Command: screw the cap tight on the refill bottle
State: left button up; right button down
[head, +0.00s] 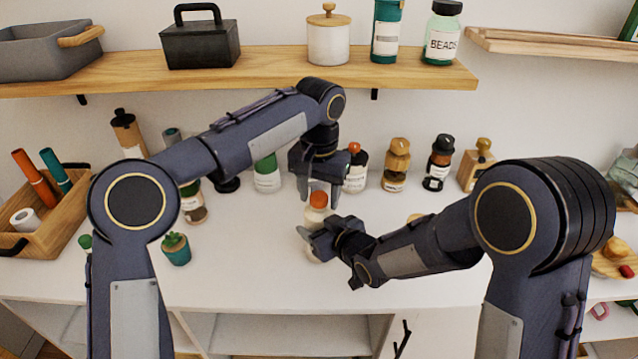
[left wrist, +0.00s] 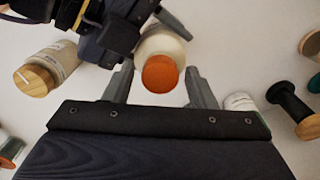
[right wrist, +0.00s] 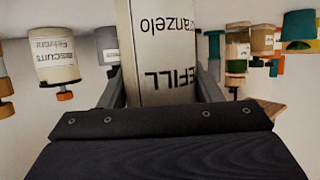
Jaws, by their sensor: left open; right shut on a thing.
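The refill bottle (head: 314,217) is cream-coloured and stands upright on the white counter with an orange cap (head: 319,199) on top. My right gripper (head: 322,243) is shut on the bottle's body; in the right wrist view the bottle (right wrist: 165,50) fills the space between the fingers, with its label upside down. My left gripper (head: 319,194) is open above, pointing down, its fingers on either side of the cap. In the left wrist view the cap (left wrist: 160,74) lies between the spread fingers, with gaps at both sides. I cannot tell how tightly the cap sits.
A small potted plant (head: 175,248) and a wooden caddy (head: 45,215) are at left. A wooden shelf (head: 270,72) hangs above. The front counter is mostly clear.

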pick_arm(q)
jog(key=c, duration=1)
jog(key=o, duration=1.1)
jog(key=shift+o, duration=0.2)
notch_tip(320, 180, up, 12)
pick_arm(e)
jog(key=shift+c, duration=1.8)
grip_release()
